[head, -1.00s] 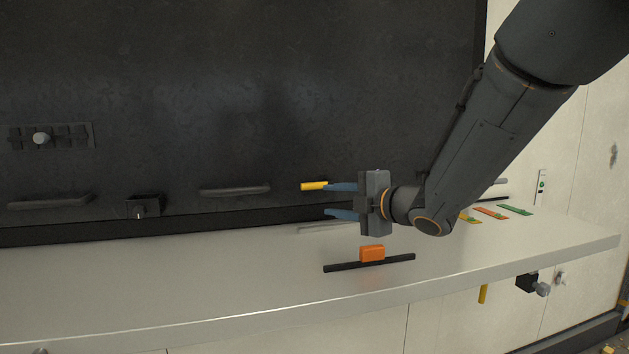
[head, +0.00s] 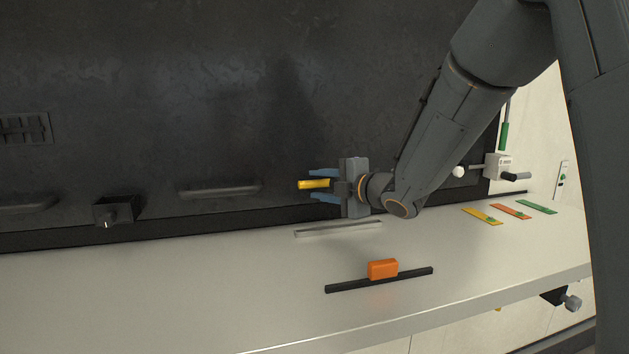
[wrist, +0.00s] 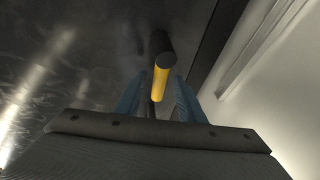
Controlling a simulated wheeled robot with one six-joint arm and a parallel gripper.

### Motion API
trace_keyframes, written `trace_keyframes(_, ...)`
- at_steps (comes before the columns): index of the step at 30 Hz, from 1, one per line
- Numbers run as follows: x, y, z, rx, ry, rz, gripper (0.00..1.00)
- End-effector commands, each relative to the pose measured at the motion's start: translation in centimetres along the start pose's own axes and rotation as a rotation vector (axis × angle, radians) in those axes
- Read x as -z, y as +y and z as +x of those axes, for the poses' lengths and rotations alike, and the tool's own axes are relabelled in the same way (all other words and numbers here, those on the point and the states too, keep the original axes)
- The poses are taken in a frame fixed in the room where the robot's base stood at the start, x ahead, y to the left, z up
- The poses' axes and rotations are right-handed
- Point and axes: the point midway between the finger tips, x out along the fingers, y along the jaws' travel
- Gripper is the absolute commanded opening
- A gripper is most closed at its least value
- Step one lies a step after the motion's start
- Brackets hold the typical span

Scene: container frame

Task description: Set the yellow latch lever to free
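The yellow latch lever (head: 313,184) lies nearly level in front of the dark panel in the head view. In the wrist view the yellow lever (wrist: 160,84) has a dark round part at its upper end. My gripper (head: 317,186) has its two blue fingers above and below the lever. In the wrist view my gripper (wrist: 157,92) straddles the lever, and gaps seem to show on both sides. The fingers are apart and not closed on it. The lever's mount is hard to make out.
A grey bar handle (head: 220,191) and a dark knob box (head: 117,210) are on the panel to the left. Coloured strips (head: 510,210) lie at right.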

Motion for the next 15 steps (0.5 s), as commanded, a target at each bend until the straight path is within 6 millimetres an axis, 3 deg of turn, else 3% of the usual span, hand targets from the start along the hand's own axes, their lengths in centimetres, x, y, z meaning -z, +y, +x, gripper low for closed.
trace_keyframes(6,0.1,0.1,2.0,0.000,0.001,0.000,0.36)
trace_keyframes(15,0.0,0.0,2.4,0.000,0.000,-0.001,0.36)
